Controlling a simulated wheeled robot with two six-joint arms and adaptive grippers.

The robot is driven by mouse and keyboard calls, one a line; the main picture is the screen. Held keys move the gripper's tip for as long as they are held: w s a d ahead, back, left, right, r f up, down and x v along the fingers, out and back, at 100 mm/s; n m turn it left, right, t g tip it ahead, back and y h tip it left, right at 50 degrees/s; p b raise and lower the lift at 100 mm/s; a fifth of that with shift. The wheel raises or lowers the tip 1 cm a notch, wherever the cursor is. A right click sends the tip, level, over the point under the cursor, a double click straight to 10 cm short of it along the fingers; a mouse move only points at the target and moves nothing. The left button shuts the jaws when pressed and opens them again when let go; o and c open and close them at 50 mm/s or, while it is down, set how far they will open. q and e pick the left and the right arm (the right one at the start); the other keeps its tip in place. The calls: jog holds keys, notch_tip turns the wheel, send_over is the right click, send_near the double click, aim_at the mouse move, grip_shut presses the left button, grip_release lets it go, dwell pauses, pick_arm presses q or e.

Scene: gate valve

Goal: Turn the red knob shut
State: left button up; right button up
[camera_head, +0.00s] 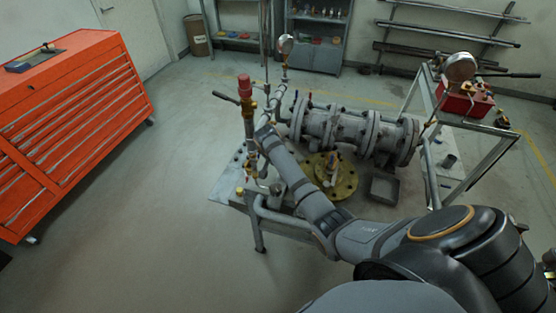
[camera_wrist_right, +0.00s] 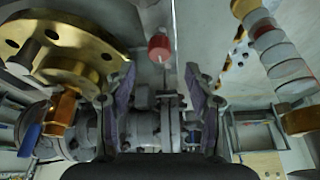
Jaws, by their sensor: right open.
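The red knob (camera_head: 244,85) sits on top of an upright brass valve (camera_head: 248,105) on the near left of the pipe rig. A dark lever sticks out to its left. My right arm reaches in from the lower right, and its gripper (camera_head: 264,132) is beside the valve's pipe, below the knob. Its fingers are hard to make out there. In the right wrist view my right gripper (camera_wrist_right: 161,103) is open, with nothing between its fingers. A red cylinder (camera_wrist_right: 159,47) shows beyond the fingers; I cannot tell whether it is the knob. My left gripper is out of view.
A large flanged pipe (camera_head: 350,132) and a brass flange (camera_head: 337,176) lie right of my arm. A grey tray (camera_head: 384,188) is nearby. A red tool cabinet (camera_head: 75,115) stands at left, a metal frame (camera_head: 452,190) at right. The floor between cabinet and rig is clear.

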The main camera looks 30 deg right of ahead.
jog(key=v, duration=0.6)
jog(key=shift+s+f, duration=0.1)
jog(key=shift+s, duration=0.05)
